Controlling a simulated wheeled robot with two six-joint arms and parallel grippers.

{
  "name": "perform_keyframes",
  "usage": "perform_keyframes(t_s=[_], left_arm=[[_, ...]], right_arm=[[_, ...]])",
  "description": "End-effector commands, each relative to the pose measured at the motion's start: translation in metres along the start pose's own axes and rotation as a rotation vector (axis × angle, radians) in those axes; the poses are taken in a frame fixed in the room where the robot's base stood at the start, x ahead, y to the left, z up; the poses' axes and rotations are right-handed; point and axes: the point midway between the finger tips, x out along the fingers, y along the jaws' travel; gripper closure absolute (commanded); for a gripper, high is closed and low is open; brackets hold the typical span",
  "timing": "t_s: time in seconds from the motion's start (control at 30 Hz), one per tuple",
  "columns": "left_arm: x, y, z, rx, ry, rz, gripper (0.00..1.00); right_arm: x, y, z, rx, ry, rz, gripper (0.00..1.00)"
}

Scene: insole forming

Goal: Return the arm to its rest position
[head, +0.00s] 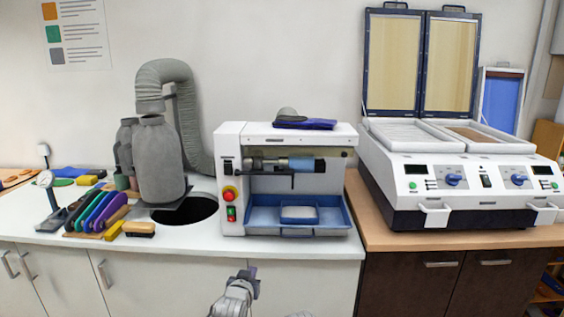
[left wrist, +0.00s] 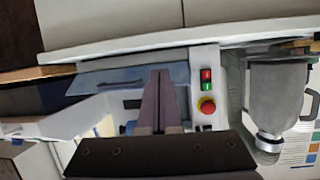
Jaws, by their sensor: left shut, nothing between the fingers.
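My left gripper (head: 250,275) is at the bottom middle of the head view, in front of the white cabinet doors and below the counter's front edge. Its fingers also show in the left wrist view (left wrist: 160,95), close together with nothing between them. Beyond them in that view are the white grinding machine's blue tray (left wrist: 100,75) and its red and green buttons (left wrist: 207,90). My right gripper is in neither view.
The white machine (head: 255,140) stands on the counter (head: 200,243). To its right is a heating press (head: 455,185) with raised lids. To its left are a round hole (head: 185,212), a grey hose (head: 165,72) and several coloured tools (head: 95,210). The space before the cabinets looks clear.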

Motion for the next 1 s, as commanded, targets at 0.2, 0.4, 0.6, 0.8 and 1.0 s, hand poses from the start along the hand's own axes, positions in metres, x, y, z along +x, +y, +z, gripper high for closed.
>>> perform_keyframes(t_s=[0.2, 0.4, 0.6, 0.8, 1.0], left_arm=[[-0.033, 0.028, 0.045, 0.047, -0.355, 0.030, 1.00], [-0.084, 0.045, 0.085, 0.105, -0.680, 0.051, 1.00], [-0.148, 0.056, 0.110, 0.167, -0.982, 0.064, 1.00], [-0.196, 0.059, 0.119, 0.212, -1.184, 0.067, 1.00], [-0.214, 0.059, 0.122, 0.229, -1.258, 0.067, 1.00]], right_arm=[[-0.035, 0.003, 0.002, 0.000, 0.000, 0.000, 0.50], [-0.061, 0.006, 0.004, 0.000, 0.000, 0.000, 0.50], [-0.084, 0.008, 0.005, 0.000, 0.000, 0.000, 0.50], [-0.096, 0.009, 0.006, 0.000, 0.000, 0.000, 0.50], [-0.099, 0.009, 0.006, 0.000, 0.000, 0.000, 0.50]])
